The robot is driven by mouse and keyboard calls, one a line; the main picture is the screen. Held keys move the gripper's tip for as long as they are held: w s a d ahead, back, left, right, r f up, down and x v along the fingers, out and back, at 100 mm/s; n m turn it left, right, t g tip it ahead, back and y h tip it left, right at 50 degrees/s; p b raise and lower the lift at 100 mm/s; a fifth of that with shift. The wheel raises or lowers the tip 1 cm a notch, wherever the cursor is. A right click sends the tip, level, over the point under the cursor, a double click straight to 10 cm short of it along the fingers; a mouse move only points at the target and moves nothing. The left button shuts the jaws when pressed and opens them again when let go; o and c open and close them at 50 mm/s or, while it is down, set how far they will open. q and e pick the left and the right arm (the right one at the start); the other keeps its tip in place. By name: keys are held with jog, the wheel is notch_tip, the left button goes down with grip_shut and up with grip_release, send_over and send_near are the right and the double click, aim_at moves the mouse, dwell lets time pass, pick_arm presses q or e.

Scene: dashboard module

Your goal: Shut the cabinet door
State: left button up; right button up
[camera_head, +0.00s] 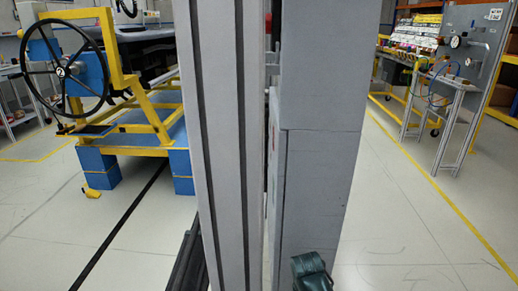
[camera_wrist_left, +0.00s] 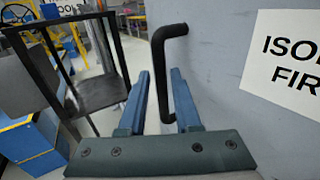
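In the left wrist view, a grey door panel (camera_wrist_left: 225,70) fills the right side and carries a white label (camera_wrist_left: 290,55) with black letters. A black bar handle (camera_wrist_left: 158,75) stands out from the panel. My left gripper (camera_wrist_left: 160,72) is open, with one blue finger on each side of the handle's bar; I see gaps between bar and fingers. In the head view, tall grey cabinet surfaces (camera_head: 322,80) stand in the centre, seen nearly edge-on. A dark green part of one of my arms (camera_head: 311,272) shows below them. The head view shows no fingertips and no handle.
A grooved pale post (camera_head: 225,140) blocks the middle of the head view. At left stands a yellow and blue frame with a black handwheel (camera_head: 65,70). At right stands a grey panel bench (camera_head: 465,60). Floor (camera_head: 400,230) is clear at right.

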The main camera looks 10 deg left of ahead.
pick_arm(q)
jog(key=shift+x, duration=1.5)
grip_shut()
dwell(0.4)
